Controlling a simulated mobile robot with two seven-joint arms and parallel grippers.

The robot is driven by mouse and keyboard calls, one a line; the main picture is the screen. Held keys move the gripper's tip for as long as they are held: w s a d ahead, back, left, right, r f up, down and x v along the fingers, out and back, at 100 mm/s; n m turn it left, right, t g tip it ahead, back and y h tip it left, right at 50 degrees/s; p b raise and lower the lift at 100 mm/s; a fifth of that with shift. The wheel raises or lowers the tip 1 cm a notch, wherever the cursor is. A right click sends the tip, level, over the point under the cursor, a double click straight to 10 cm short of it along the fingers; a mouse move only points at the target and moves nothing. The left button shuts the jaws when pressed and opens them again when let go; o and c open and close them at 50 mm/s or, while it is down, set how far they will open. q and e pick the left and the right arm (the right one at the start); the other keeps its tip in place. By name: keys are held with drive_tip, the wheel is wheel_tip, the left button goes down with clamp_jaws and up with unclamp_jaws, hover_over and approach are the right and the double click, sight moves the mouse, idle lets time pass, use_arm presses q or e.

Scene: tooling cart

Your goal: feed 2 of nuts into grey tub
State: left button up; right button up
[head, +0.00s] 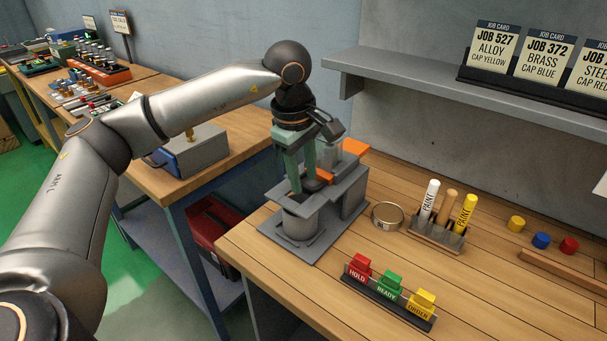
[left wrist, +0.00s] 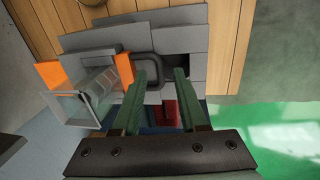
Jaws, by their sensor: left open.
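A grey dispenser (head: 345,200) with a clear hopper (head: 329,153) and orange parts stands at the bench's left end; the hopper also shows in the left wrist view (left wrist: 95,92). A round grey tub (head: 300,223) sits low at its front, on the base plate. My left gripper (head: 301,188) points down over the dispenser's top, above the tub, with its green fingers apart. In the left wrist view nothing is seen held between the fingers (left wrist: 161,72). An orange tab (left wrist: 124,68) is left of them. I cannot make out single nuts. My right gripper is not in view.
A round tin (head: 387,216), a marker rack (head: 438,236) and a row of coloured tags (head: 388,295) stand right of the dispenser. Coloured caps (head: 541,241) lie farther right. A grey shelf (head: 420,80) with job cards overhangs the back. The bench's front right is clear.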

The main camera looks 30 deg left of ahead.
use_arm(q)
drive_tip(key=shift+f, duration=0.15)
drive_tip(key=shift+c, duration=0.3)
clamp_jaws()
idle(1.1)
